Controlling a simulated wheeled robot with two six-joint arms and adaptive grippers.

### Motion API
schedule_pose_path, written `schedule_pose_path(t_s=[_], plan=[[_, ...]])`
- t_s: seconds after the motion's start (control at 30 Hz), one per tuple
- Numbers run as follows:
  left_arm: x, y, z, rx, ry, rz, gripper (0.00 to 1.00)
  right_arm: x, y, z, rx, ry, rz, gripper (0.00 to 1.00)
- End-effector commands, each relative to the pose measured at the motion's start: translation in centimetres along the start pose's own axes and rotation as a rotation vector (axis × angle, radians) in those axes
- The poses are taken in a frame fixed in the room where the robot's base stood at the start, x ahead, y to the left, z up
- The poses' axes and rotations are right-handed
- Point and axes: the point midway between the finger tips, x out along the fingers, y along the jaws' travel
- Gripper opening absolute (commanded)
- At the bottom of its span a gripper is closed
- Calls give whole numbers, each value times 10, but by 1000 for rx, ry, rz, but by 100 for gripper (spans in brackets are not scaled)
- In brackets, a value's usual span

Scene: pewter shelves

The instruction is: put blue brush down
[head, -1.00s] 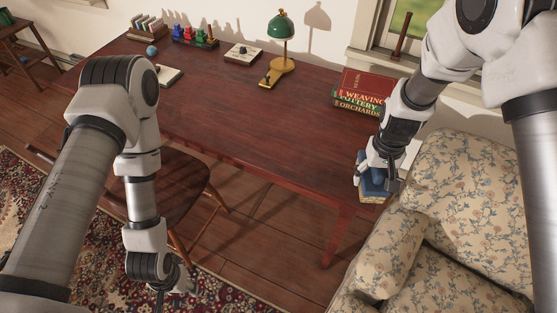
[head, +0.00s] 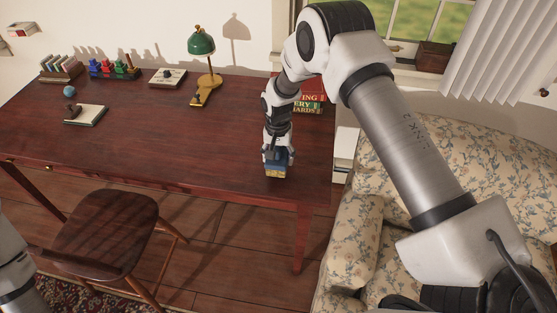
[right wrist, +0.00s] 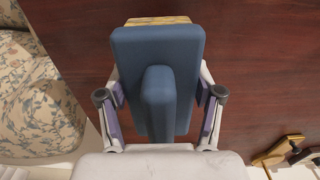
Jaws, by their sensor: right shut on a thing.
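The blue brush (head: 275,171) is a blue block with a raised blue grip and a yellowish bristle side. My right gripper (head: 278,152) is shut on it, seen over the right part of the dark red-brown table (head: 170,150). In the right wrist view the brush (right wrist: 158,65) sits between the two fingers of my gripper (right wrist: 158,92), with table wood behind it. The bristle side faces down towards the tabletop. I cannot tell whether it touches the wood. My left gripper is out of view.
Stacked books (head: 312,95) stand behind my right arm, partly hidden. A chair (head: 105,230) and floral sofa (head: 450,160) flank the table. The table's middle is clear.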

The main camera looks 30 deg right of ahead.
Motion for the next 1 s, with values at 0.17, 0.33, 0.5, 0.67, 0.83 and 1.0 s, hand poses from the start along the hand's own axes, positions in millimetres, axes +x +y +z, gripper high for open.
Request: schedule_pose_path(t_s=[0.17,0.33,0.5,0.67,0.83,1.0], plan=[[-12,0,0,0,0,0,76,21,2,-4,-2,-3,4,10],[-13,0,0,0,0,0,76,36,1,-4,-2,0,1,10],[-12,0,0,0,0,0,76,37,1,-4,-2,0,1,10],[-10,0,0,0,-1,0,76,39,1,-4,-2,0,1,87],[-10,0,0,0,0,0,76,39,1,-4,-2,-1,1,91],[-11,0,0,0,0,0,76,38,1,-4,-2,-1,0,91]])
